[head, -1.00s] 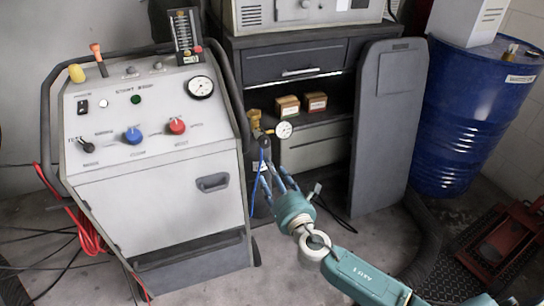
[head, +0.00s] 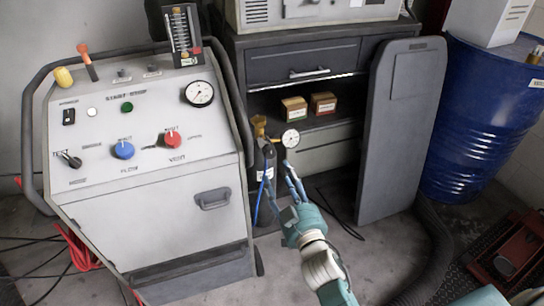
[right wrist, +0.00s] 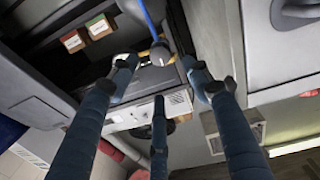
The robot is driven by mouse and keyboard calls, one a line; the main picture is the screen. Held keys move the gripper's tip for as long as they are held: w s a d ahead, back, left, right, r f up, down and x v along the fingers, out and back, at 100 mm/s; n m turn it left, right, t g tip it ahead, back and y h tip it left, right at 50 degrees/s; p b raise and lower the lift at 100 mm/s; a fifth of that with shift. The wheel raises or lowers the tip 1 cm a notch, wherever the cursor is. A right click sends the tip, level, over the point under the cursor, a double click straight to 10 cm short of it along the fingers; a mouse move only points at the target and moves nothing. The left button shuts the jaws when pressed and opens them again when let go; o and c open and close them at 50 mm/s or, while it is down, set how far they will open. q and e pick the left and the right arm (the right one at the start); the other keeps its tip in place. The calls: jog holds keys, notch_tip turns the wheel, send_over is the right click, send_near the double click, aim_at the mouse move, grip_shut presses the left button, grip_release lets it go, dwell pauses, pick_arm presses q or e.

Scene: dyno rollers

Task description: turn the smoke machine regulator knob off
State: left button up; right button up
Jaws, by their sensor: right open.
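The grey-white smoke machine (head: 150,205) stands at the left of the head view. Its panel carries a blue knob (head: 123,149), a red knob (head: 172,139), a black knob (head: 71,160) and a dial. Right of it stands a dark gas bottle (head: 258,165) with a brass regulator (head: 259,124), a round gauge (head: 290,138) and a blue hose. I cannot tell which knob is the regulator's. My right gripper (head: 279,183) is open and empty, just below and in front of the bottle's gauge. Its three fingers (right wrist: 158,78) spread below the blue hose in the right wrist view.
A dark cabinet (head: 300,68) with an open shelf holding two small boxes (head: 308,106) stands behind. A grey panel (head: 400,140) leans at its right, beside a blue drum (head: 490,125). A thick dark hose (head: 430,260) and thin cables lie on the floor.

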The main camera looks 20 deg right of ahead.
aim_at(271, 155)
jog(key=w, duration=0.7)
jog(key=shift+w+b, duration=0.3)
jog(key=shift+w, duration=0.7)
pick_arm(q)
jog(key=shift+w+d+r, duration=0.1)
jog(key=shift+w+r, duration=0.7)
jog(key=shift+r, duration=0.25)
jog(key=shift+s, duration=0.1)
pick_arm(e)
jog(key=c, duration=1.1)
pick_arm(q)
jog(key=shift+s+f, duration=0.2)
pick_arm(e)
jog(key=shift+c, duration=0.3)
